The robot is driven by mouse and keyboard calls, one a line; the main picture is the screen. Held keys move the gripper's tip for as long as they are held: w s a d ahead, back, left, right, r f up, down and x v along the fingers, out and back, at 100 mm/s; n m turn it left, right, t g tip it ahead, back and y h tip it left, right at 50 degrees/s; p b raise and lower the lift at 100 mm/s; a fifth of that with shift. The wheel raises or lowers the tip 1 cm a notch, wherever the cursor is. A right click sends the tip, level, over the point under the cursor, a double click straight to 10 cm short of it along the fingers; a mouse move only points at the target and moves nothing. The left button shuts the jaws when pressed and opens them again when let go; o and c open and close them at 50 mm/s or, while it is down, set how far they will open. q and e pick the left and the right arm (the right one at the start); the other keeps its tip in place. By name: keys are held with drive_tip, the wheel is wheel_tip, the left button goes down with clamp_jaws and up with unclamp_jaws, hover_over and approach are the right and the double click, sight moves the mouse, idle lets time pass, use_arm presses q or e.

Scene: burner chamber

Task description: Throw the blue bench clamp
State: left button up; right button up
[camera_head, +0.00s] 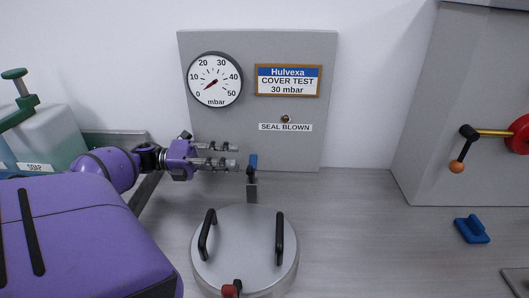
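The blue bench clamp (252,167) shows as an upright lever with a blue handle on a grey bracket, just behind the round metal cover (250,222). My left gripper (238,156) reaches in from the left, with its fingers pointing right toward the blue handle. Its two fingers are apart with nothing between them. The fingertips are just left of the handle; a small gap seems to remain, but depth is hard to judge. My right gripper is not in view.
The cover has two black handles and a red-tipped clamp (232,290) at its front. A grey panel behind carries a pressure gauge (214,80). A soap bottle (45,135) stands left. A blue block (471,229) lies right, near a grey cabinet (465,100). The bench between is clear.

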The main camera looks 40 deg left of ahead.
sight(255, 160)
use_arm(q)
drive_tip(key=p+x, duration=0.1)
drive_tip(key=x, duration=0.6)
drive_tip(key=shift+d+r, duration=0.1)
drive_tip(key=shift+d, duration=0.25)
drive_tip(key=shift+c, duration=0.5)
clamp_jaws()
